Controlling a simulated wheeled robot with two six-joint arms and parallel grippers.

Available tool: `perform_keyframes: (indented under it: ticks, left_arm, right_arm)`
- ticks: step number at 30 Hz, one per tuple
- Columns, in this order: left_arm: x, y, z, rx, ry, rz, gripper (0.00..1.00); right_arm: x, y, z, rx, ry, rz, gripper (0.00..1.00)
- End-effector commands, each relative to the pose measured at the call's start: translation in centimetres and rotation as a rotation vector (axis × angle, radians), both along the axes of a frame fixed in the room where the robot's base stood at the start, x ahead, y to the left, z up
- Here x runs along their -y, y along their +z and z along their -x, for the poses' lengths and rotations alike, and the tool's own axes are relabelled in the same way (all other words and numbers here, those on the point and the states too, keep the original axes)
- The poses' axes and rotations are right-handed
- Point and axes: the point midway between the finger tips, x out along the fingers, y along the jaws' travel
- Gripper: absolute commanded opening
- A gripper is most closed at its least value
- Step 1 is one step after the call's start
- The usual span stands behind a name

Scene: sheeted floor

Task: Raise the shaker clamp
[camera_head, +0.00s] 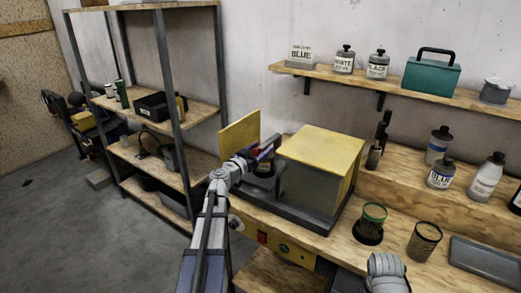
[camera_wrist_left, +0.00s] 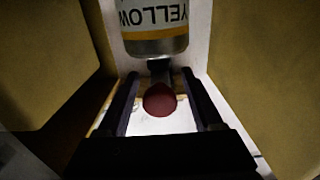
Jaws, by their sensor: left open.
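The shaker (camera_head: 310,175) is a box with a yellow top on a dark base on the bench, its yellow door (camera_head: 240,134) swung open on the left. My left gripper (camera_head: 270,148) is at its open side. In the left wrist view, my left gripper (camera_wrist_left: 165,103) is open, with a round dark-red knob (camera_wrist_left: 160,100), apparently the clamp's, between its fingers. I cannot tell whether the fingers touch it. Beyond it is a container labelled YELLOW (camera_wrist_left: 155,30), upside down in that view. My right gripper is not in view.
Several paint bottles stand on the bench and wall shelf (camera_head: 400,88). A shelving rack (camera_head: 165,100) stands at left; the floor there is mostly clear.

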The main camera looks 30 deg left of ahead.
Motion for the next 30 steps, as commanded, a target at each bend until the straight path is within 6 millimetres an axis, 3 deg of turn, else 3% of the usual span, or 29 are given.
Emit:
perform_keyframes:
  ticks: [2,18,30]
  left_arm:
    - [0.0,0.0,0.02,0.0,0.0,0.0,0.62]
    - [0.01,0.0,0.04,0.0,-0.001,0.0,0.01]
    - [0.01,0.0,0.04,0.0,0.0,0.0,0.0]
  right_arm:
    - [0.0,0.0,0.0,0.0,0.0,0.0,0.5]
    - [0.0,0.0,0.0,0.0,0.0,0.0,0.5]
    - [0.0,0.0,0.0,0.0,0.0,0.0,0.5]
